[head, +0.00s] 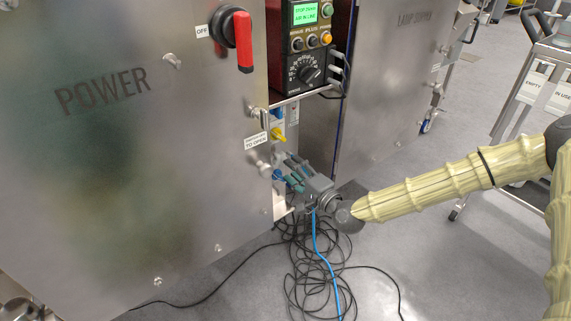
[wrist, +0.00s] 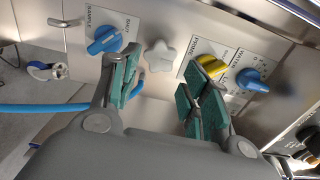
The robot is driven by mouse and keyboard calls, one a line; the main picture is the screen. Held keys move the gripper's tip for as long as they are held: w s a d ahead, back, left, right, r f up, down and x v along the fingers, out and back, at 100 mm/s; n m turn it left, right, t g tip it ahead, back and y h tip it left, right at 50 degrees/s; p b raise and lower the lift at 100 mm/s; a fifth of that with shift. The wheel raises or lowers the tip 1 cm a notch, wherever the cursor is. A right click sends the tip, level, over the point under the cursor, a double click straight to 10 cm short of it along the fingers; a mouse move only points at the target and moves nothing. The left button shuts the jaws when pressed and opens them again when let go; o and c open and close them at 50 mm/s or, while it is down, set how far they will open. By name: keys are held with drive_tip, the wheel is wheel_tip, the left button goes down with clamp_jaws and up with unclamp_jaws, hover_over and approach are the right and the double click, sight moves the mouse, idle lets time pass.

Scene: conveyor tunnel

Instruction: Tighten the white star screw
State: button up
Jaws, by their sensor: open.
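The white star screw (wrist: 160,58) shows in the wrist view on a metal panel, between a blue knob on the left and a yellow knob on the right. My gripper (wrist: 163,72) is open, with one green-padded finger to each side of the screw in the picture. The screw shows in the gap, with no visible contact. I cannot tell how far the fingertips are from the panel. In the head view my gripper (head: 292,172) is at the side of the POWER cabinet, low down. I cannot make out the screw there.
The blue SAMPLE knob (wrist: 104,40), the yellow knob (wrist: 213,62) and another blue knob (wrist: 252,81) are close to the fingers. The POWER cabinet (head: 130,150) stands left of my gripper. Black cables (head: 315,265) and a blue hose (head: 326,262) lie below. A trolley (head: 535,85) stands right.

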drive_tip(key=shift+v, duration=2.55)
